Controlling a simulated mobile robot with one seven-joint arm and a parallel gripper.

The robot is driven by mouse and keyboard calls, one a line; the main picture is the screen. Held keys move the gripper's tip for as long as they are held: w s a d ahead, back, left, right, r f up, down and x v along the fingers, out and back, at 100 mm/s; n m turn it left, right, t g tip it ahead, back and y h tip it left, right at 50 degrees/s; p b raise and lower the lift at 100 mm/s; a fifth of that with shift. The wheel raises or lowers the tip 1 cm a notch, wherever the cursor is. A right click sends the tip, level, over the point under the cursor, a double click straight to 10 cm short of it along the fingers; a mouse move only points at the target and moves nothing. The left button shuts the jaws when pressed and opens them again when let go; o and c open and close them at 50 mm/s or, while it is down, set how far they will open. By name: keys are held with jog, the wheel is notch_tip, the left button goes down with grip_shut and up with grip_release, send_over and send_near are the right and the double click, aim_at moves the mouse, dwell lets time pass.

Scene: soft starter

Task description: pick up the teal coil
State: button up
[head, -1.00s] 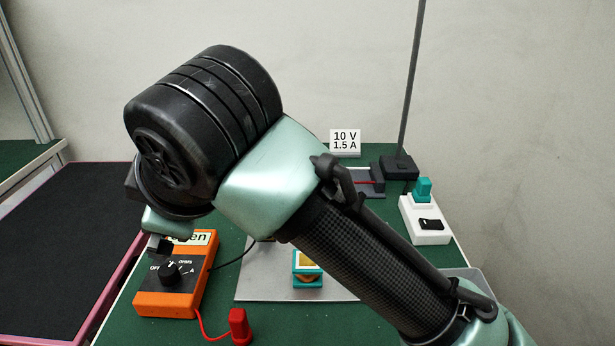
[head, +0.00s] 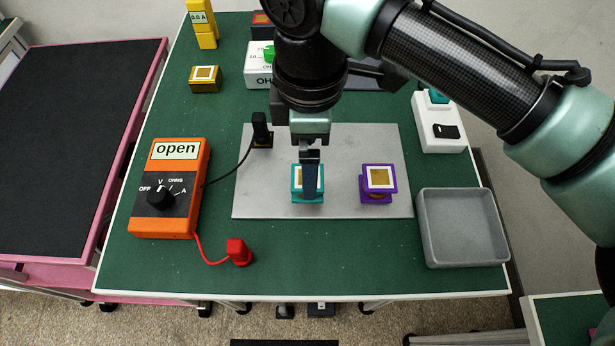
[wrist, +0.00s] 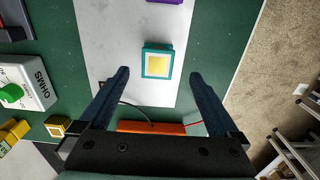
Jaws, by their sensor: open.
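The teal coil (head: 296,184) stands on the grey mat (head: 260,200), with a pale square and a gold centre on top. My gripper (head: 311,192) hangs over it in the head view, and a dark finger covers part of it. In the wrist view the teal coil (wrist: 157,62) shows just beyond and between the tips of my open gripper (wrist: 160,73). Nothing is between the fingers' inner faces that I can see holding; the height gap to the coil is hard to judge.
A purple coil (head: 379,184) stands right of the teal one on the mat. An orange meter (head: 175,190) reading "open" has a red plug (head: 239,252) and a black plug (head: 261,130). A grey tray (head: 462,228) and a white switch box (head: 438,125) are at the right.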

notch_tip(320, 180, down, 7)
jog(key=shift+w+a+b, duration=0.15)
jog(key=shift+b, duration=0.3)
grip_shut()
dwell(0.4)
